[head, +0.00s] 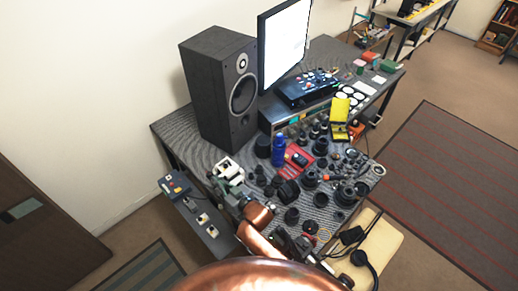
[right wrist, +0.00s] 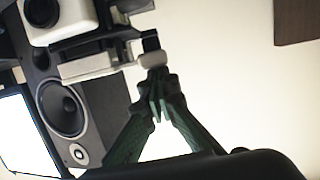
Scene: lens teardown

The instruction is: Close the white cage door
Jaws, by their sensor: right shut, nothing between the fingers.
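A small white cage-like object (head: 228,166) stands at the near left edge of the patterned worktable (head: 165,128). In the right wrist view, a white box with a dark round opening (right wrist: 75,18) is at the top left. Below it a pale flat bar (right wrist: 95,67), perhaps the door, runs right to a rounded white end. My right gripper (head: 233,186) is beside the white object. In the wrist view its green fingers (right wrist: 156,80) are together and empty, with the tips at or very near that end; contact is unclear. How far the door stands open cannot be told. My left gripper is not in view.
A black speaker (head: 215,90) and a monitor (head: 283,45) stand behind. A blue bottle (head: 278,150), a red tray (head: 297,160) and several dark lens parts crowd the table to the right. A lower grey bench (head: 195,212) lies left of the gripper.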

